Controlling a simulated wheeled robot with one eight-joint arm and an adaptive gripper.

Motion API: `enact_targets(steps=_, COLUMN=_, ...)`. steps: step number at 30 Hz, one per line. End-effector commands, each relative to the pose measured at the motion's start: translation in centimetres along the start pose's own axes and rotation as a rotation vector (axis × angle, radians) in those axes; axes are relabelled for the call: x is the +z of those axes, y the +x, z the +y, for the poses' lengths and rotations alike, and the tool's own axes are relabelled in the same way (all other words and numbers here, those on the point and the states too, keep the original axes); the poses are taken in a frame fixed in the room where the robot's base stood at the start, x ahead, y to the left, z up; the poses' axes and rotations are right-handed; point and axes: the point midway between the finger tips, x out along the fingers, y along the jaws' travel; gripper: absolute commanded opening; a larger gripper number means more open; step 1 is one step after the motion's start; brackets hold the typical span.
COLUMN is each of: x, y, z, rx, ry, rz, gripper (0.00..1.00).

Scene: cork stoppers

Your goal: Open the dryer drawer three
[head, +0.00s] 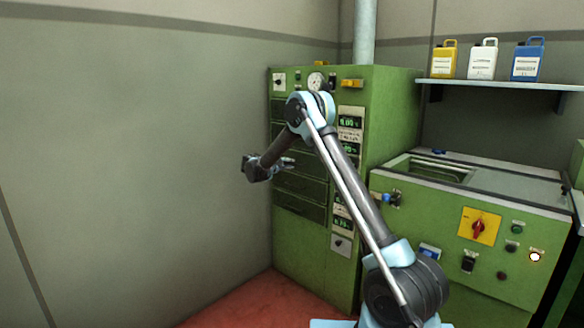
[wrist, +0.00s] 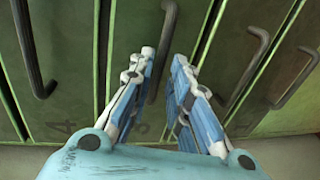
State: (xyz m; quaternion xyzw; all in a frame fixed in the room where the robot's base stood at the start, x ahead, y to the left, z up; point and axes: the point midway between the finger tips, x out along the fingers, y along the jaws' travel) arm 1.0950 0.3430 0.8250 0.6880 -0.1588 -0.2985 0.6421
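The green dryer (head: 392,110) stands in the corner, with a column of dark drawers on its front. In the wrist view, the drawer marked 3 (wrist: 128,25) is in the middle, beside a drawer marked 4 (wrist: 72,60) on its left. Drawer three looks shut. Its dark bar handle (wrist: 169,22) appears between the fingers of my gripper (wrist: 163,56). The fingers are apart and do not visibly clamp the handle; how deep they reach around it I cannot tell. In the head view, my gripper (head: 288,163) is at the drawer fronts, and my arm hides part of them.
More drawer handles show in the wrist view, one on the left (wrist: 27,50) and others on the right (wrist: 250,70). A green machine (head: 450,235) stands right of the dryer. A shelf (head: 500,83) above it holds three canisters. Red floor (head: 265,305) lies in front.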

Motion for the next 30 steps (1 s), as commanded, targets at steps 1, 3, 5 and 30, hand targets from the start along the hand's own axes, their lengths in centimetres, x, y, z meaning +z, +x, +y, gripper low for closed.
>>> enact_targets(steps=1, x=0.1, y=0.8, z=0.0, rx=0.000, ry=0.000, rz=-0.002, gripper=0.17)
enact_targets(steps=3, x=0.1, y=1.7, z=0.0, rx=0.000, ry=0.001, rz=-0.002, gripper=0.17)
enact_targets(steps=5, x=0.1, y=2.3, z=0.0, rx=0.000, ry=0.001, rz=-0.001, gripper=0.17)
enact_targets(steps=30, x=0.0, y=3.1, z=-0.1, rx=-0.001, ry=0.000, rz=0.000, gripper=0.00)
